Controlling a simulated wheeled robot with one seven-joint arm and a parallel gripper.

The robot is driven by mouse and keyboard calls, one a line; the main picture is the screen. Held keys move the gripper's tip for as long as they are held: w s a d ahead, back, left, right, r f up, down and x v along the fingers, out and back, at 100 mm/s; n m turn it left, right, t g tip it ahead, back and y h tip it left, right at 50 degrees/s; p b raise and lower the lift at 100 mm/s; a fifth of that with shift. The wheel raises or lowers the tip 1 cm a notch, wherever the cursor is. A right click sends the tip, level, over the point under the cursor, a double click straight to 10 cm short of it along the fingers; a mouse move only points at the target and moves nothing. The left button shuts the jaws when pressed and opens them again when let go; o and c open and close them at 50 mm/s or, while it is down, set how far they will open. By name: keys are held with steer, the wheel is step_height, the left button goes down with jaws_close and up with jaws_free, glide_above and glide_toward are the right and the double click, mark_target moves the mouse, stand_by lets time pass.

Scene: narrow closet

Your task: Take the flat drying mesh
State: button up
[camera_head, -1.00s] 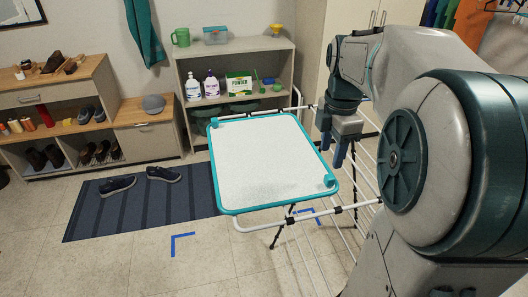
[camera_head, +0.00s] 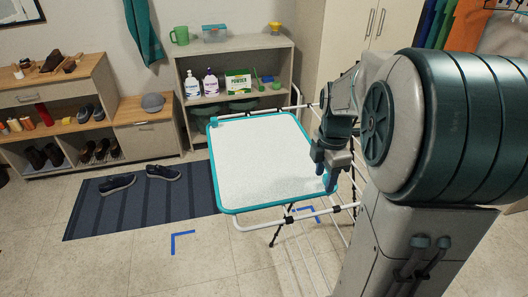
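The flat drying mesh (camera_head: 265,165) is a white panel with a teal rim. It lies flat on top of the white drying rack (camera_head: 260,226). A teal block (camera_head: 213,122) shows at its far left corner. The near right corner, where the other teal block is, is mostly hidden behind my gripper (camera_head: 325,183). My gripper points down at the mesh's right edge, its blue fingers over that corner. I cannot tell whether the fingers touch or grip the block.
A shelf (camera_head: 238,45) with bottles and a powder box stands behind the rack. A dark striped mat (camera_head: 140,208) with shoes lies to the left. Blue corner marks (camera_head: 182,242) are on the floor. Floor in front is clear.

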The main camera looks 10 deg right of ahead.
jaws_close()
steer(key=shift+r, duration=0.15)
